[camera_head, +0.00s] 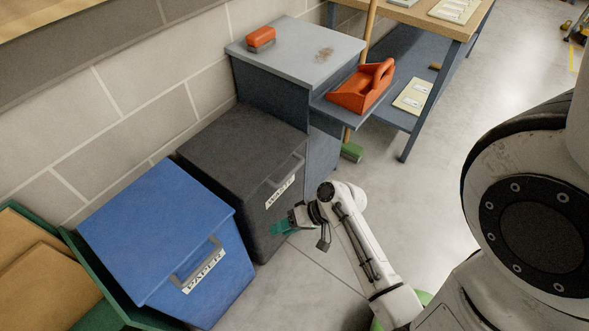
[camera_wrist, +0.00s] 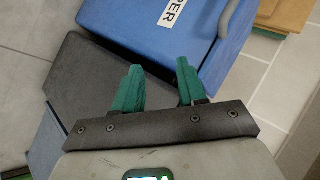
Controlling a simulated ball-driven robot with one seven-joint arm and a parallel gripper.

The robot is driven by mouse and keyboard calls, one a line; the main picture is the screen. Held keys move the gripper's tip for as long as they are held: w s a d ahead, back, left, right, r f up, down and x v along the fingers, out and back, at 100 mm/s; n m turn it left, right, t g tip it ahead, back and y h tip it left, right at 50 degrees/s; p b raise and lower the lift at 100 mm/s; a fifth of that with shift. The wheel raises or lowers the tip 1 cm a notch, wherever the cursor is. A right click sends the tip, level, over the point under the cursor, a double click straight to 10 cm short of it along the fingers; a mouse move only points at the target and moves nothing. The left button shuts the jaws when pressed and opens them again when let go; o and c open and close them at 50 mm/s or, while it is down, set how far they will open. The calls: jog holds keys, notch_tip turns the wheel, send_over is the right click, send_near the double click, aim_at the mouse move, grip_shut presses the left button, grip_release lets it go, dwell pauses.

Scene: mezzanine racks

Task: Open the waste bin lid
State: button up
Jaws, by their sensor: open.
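The dark grey waste bin (camera_head: 215,180) stands against the wall, its lid (camera_head: 245,142) lying closed on top. A handle (camera_head: 286,168) is at the lid's front edge, by the white WASTE label (camera_head: 280,192). My gripper (camera_head: 279,229) is in front of the bin, lower than the handle and apart from it. Its green fingers show spread and empty in the wrist view (camera_wrist: 160,72). Dark grey surfaces beside them there look like the waste bin (camera_wrist: 90,75); the handle cannot be made out in that view.
A blue PAPER bin (camera_head: 150,225) stands left of the waste bin and shows in the wrist view (camera_wrist: 195,40). The floor (camera_head: 425,195) to the right is clear.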

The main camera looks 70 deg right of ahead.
jog(key=d+m+t+h, duration=0.3)
jog(key=d+m+t, duration=0.15)
jog(key=d, duration=0.35)
jog(key=m+t+h, duration=0.1)
jog(key=m+h, duration=0.5)
jog(key=m, duration=0.1)
send_near(295, 168)
jog(key=x, duration=1)
jog(key=shift+f, duration=0.45)
grip_shut()
